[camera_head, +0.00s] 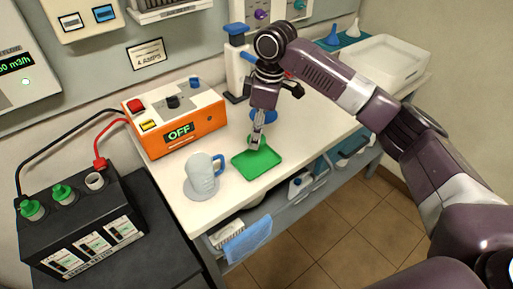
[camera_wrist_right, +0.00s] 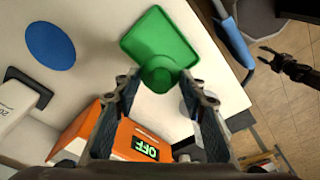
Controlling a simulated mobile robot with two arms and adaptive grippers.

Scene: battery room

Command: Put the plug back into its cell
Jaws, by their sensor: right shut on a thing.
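The black battery (camera_head: 85,225) stands at the lower left. Two of its cells carry green plugs, and the third cell (camera_head: 95,182), nearest the orange charger, is open with a pale rim. My right gripper (camera_head: 257,140) is over the green tray (camera_head: 268,169) on the white bench. In the right wrist view it is shut on a green plug (camera_wrist_right: 160,75), held between the fingertips with the tray (camera_wrist_right: 158,38) behind it. Whether the plug touches the tray is unclear. A dark gripper (camera_wrist_right: 272,58), probably my left, shows over the floor; its fingers are too small to judge.
The orange charger (camera_head: 178,122) reads OFF, its red and black cables running to the battery. A grey-blue mug (camera_head: 202,178) stands between tray and battery. A blue disc (camera_head: 263,115) lies behind the gripper. A white tub (camera_head: 378,62) is at the far right.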

